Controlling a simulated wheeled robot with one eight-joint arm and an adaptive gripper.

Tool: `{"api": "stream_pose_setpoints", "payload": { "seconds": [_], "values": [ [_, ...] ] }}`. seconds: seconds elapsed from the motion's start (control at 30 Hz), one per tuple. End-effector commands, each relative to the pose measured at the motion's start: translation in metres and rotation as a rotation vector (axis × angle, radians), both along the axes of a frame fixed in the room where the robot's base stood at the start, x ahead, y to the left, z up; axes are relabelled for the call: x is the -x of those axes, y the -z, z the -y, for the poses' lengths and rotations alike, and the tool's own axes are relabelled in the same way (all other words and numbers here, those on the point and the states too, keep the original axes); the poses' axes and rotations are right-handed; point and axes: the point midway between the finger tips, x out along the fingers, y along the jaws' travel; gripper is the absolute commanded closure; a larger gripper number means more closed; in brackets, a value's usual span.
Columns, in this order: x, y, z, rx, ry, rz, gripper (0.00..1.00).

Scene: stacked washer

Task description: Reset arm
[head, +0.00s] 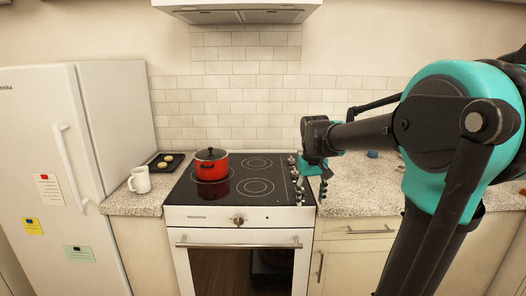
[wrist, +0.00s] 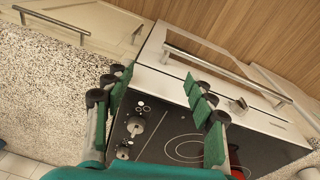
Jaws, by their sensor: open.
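My gripper (head: 324,178) hangs at the right end of the stove, near the knobs and the counter edge, in the head view. It points downward on my black and teal arm. In the wrist view my gripper (wrist: 160,88) has its green-padded fingers spread apart with nothing between them. The stove's dark cooktop and control knobs (wrist: 138,125) show beyond the fingers. Whether the fingertips touch anything cannot be told.
A red pot (head: 211,166) stands on the stove (head: 240,215). A white mug (head: 140,180) and a black tray (head: 155,164) with round items are on the left counter (head: 130,204). A white fridge (head: 105,110) stands left. The right counter (head: 360,190) is mostly clear.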

Motion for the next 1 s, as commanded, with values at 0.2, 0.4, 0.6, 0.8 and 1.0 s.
{"api": "stream_pose_setpoints", "payload": {
  "seconds": [0.2,0.4,0.6,0.8,1.0],
  "values": [
    [0.046,0.054,0.013,-0.022,0.044,0.078,0.44],
    [0.119,0.127,0.027,-0.054,0.107,0.187,0.44],
    [0.168,0.169,0.032,-0.073,0.146,0.261,0.44],
    [0.177,0.176,0.033,-0.077,0.154,0.275,0.44],
    [0.177,0.176,0.032,-0.077,0.154,0.274,0.44]
  ]
}}
